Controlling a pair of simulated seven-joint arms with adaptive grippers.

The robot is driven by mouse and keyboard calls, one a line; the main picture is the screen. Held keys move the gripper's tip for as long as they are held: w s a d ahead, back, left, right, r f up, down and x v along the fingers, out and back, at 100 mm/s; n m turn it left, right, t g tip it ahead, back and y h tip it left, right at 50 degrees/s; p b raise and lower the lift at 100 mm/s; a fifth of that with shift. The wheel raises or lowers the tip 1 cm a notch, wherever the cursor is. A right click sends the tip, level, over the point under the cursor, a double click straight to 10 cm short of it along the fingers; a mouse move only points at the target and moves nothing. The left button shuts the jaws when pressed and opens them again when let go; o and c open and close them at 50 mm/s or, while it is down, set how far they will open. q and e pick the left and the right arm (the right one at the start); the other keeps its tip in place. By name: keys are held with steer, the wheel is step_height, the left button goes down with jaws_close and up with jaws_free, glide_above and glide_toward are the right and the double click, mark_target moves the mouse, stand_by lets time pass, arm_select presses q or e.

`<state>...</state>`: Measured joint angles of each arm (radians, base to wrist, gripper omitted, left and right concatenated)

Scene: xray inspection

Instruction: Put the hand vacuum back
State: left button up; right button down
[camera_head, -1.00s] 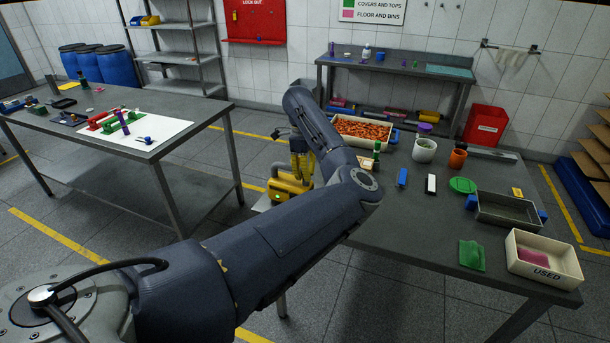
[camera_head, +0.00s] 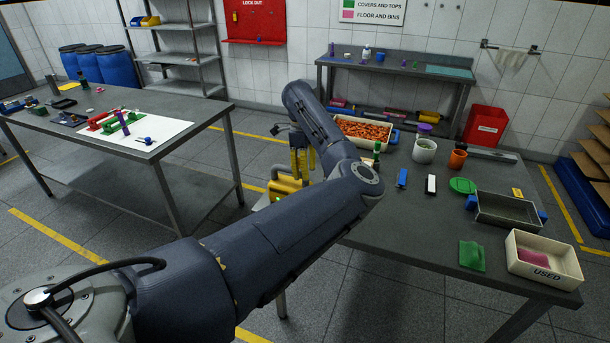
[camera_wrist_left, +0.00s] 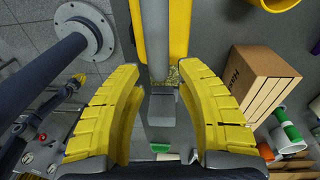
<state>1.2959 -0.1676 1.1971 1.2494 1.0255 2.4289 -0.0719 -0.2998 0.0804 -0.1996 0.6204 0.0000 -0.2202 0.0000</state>
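A yellow hand vacuum (camera_head: 285,187) is at the left edge of the right-hand table, partly hidden by my left arm. My left gripper (camera_head: 301,160) is just above it in the head view, its yellow fingers pointing down. In the left wrist view the two padded fingers (camera_wrist_left: 160,88) are apart. A grey bar and a yellow body, which look like part of the hand vacuum (camera_wrist_left: 178,35), lie between them, with gaps showing on both sides. Contact is not visible. My right gripper is not seen.
The right-hand table (camera_head: 400,225) carries an orange-filled tray (camera_head: 362,131), cups, a grey tray (camera_head: 508,212) and a bin marked USED (camera_head: 543,262). The left table (camera_head: 60,110) holds tools on a white sheet (camera_head: 165,132). Floor lies between them.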

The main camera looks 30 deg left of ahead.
arm_select(q)
step_height(320, 180, up, 10)
steer(key=a, duration=0.1)
steer(key=shift+w, duration=0.2)
steer(key=shift+a, duration=0.1)
stand_by(0.3)
